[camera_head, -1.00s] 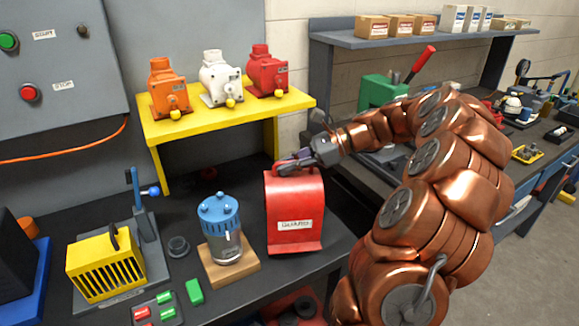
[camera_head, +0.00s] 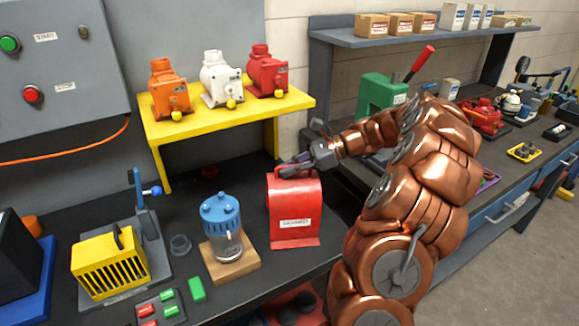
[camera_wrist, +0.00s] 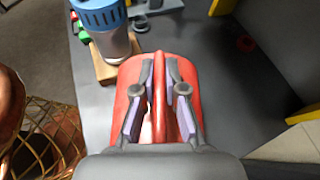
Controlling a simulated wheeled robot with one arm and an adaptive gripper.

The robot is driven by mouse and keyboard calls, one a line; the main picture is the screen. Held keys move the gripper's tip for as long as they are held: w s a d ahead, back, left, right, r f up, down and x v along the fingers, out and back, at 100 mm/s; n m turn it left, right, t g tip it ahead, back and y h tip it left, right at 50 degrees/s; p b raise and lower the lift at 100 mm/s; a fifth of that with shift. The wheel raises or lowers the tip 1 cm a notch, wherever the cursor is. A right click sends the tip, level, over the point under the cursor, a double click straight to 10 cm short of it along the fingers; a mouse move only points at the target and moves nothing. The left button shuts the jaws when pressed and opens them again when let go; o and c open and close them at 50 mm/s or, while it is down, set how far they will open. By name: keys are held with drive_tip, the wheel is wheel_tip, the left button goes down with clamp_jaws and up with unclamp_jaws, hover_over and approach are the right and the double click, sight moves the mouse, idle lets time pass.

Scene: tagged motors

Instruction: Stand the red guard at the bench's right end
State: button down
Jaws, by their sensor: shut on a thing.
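The red guard (camera_head: 293,208) is upright at the right end of the dark bench (camera_head: 190,200), its label facing the front. In the head view its base looks close to or on the bench top; I cannot tell for sure whether it touches. My gripper (camera_head: 290,168) is at the guard's top from the right side. In the wrist view my gripper (camera_wrist: 166,95) has its two fingers on either side of the handle ridge of the red guard (camera_wrist: 125,85), shut on it. The guard's far side is hidden.
A blue-topped motor (camera_head: 221,215) on a wooden block stands just left of the guard. A yellow shelf (camera_head: 230,113) with orange, white and red motors is behind. A yellow grilled guard (camera_head: 108,265) stands further left. A second bench (camera_head: 490,190) is at the right.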

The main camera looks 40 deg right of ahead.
drive_tip(key=shift+f, duration=0.1)
drive_tip(key=c, duration=1.2)
unclamp_jaws()
drive_tip(key=shift+d, duration=0.15)
drive_tip(key=shift+b+v, duration=0.75)
drive_tip(key=shift+v, duration=5.15)
drive_tip(key=shift+s, duration=0.15)
